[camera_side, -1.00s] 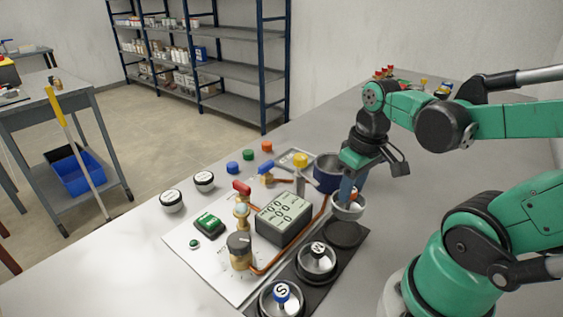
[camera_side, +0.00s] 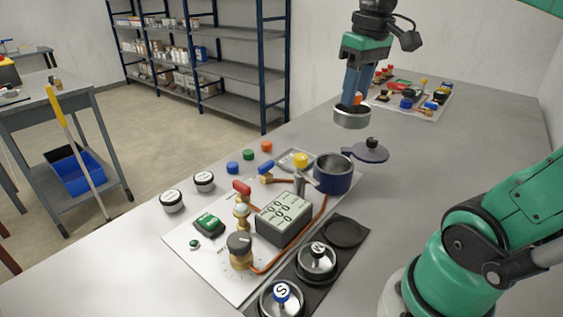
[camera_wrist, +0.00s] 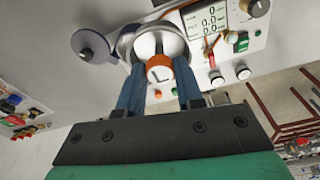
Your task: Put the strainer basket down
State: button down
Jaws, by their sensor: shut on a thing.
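The strainer basket (camera_side: 352,118) is a shallow metallic cup with an orange knob (camera_wrist: 160,68) marked "L". My gripper (camera_side: 357,94) is shut on its knob, between two blue fingers, and points down. The basket hangs roughly level above the table, behind the dark blue pot (camera_side: 333,180) in the side view. In the wrist view, the basket (camera_wrist: 125,45) sits between and beyond my fingertips (camera_wrist: 160,78). A dark mat (camera_side: 350,258) holds two similar metal pieces with knobs, marked S (camera_side: 281,298) and apparently K (camera_side: 317,260). Its far round place (camera_side: 345,232) is empty.
The pot lid (camera_side: 370,153) lies on the table right of the pot. A white panel (camera_side: 190,250) carries valves, copper pipe and a grey display box (camera_side: 283,218). Another board with small parts (camera_side: 415,100) is at the far right. Table right of the mat is clear.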

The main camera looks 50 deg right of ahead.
jog(key=w+d, duration=0.6)
jog(key=d, duration=0.3)
notch_tip(320, 180, down, 20)
jog(key=shift+w, duration=0.15)
jog(key=shift+f, duration=0.25)
jog(key=shift+f, duration=0.1)
jog(key=c, duration=0.6)
grip_release()
jog(key=shift+o, duration=0.2)
